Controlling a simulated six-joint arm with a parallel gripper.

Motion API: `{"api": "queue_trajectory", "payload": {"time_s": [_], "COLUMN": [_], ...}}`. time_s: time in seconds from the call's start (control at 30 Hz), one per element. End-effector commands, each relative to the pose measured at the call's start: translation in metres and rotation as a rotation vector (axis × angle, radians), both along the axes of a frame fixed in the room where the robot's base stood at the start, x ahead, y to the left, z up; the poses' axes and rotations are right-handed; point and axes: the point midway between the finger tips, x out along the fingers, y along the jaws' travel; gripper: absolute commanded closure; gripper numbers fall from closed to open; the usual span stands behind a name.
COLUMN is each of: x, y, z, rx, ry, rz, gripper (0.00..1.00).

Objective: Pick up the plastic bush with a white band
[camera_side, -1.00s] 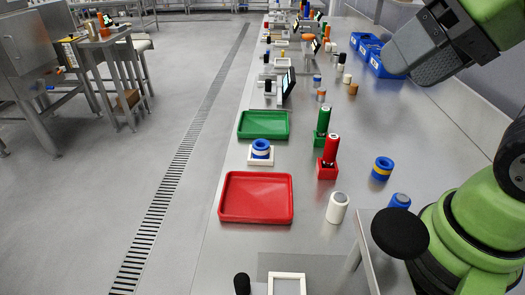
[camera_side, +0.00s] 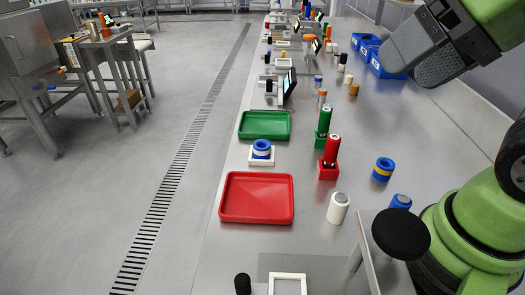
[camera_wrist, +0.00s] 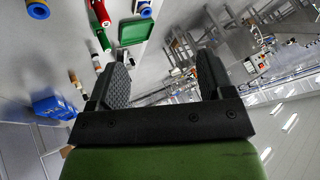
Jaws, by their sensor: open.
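The blue plastic bush with a white band (camera_side: 262,149) stands upright in a white square holder between the green and red trays. It also shows in the wrist view (camera_wrist: 145,10), near the top edge and partly cut off. Another blue bush, with a yellow band (camera_side: 383,168), stands on the right of the table; it shows at the top left of the wrist view (camera_wrist: 39,10). My gripper (camera_wrist: 163,70) is open and empty. In the side view it is high at the upper right, well away from the white-banded bush.
A red tray (camera_side: 256,216) and a green tray (camera_side: 264,135) flank the bush's holder (camera_side: 261,161). Red (camera_side: 330,154) and green (camera_side: 323,122) upright posts stand to its right. A white cylinder (camera_side: 338,208) is nearer. Blue bins (camera_side: 386,67) are at the back right.

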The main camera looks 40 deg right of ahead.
Motion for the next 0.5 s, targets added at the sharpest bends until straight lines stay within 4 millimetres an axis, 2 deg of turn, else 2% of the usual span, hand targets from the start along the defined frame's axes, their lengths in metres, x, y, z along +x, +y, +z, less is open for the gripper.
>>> {"api": "queue_trajectory", "payload": {"time_s": [0.17,0.27,0.37,0.5], "x": [0.01,0.031,0.063,0.114], "y": [-0.001,-0.002,-0.005,-0.009], "z": [0.004,0.01,0.014,0.008], "rx": [0.031,0.095,0.184,0.308], "ry": [0.027,0.085,0.165,0.277], "rz": [-0.047,-0.152,-0.311,-0.563], "gripper": [0.26,0.26,0.26,0.26]}}
